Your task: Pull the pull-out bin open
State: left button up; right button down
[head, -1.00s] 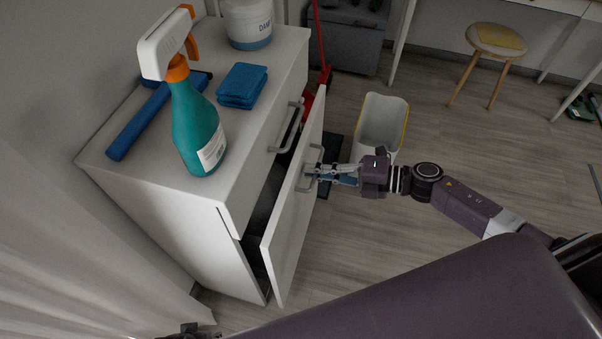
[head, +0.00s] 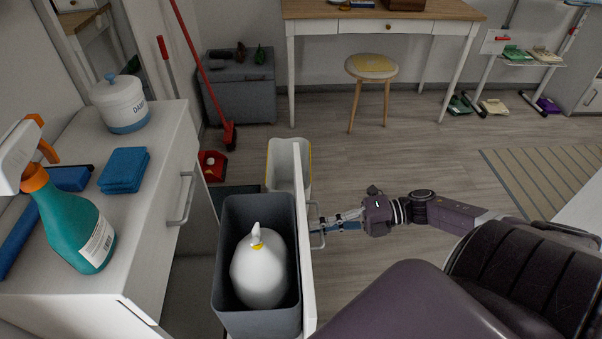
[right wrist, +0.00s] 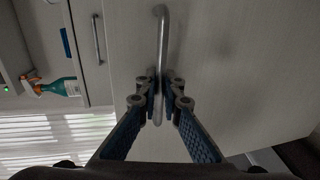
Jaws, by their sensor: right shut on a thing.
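The pull-out bin's white front panel (head: 306,255) stands well out from the white cabinet (head: 150,215). Behind the panel, a dark grey bin (head: 229,280) is exposed, with a tied white bag (head: 262,272) in it. My right gripper (head: 318,228) is at the panel's outer face, shut on its metal handle. In the right wrist view, the fingers (right wrist: 160,98) close around the lower part of the handle (right wrist: 162,45). My left gripper is not in view.
A teal spray bottle (head: 75,230), blue cloths (head: 124,170) and a white tub (head: 120,103) stand on the cabinet top. A white bin (head: 277,163) stands on the floor close behind the panel. A stool (head: 371,68) and desk (head: 380,14) are farther back. The floor at right is mostly clear.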

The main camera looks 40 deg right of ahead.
jog(key=shift+s+d, duration=0.4)
jog(key=shift+d, duration=0.15)
jog(key=c, duration=2.3)
grip_release()
jog(key=shift+c, duration=0.2)
jog(key=v, duration=1.2)
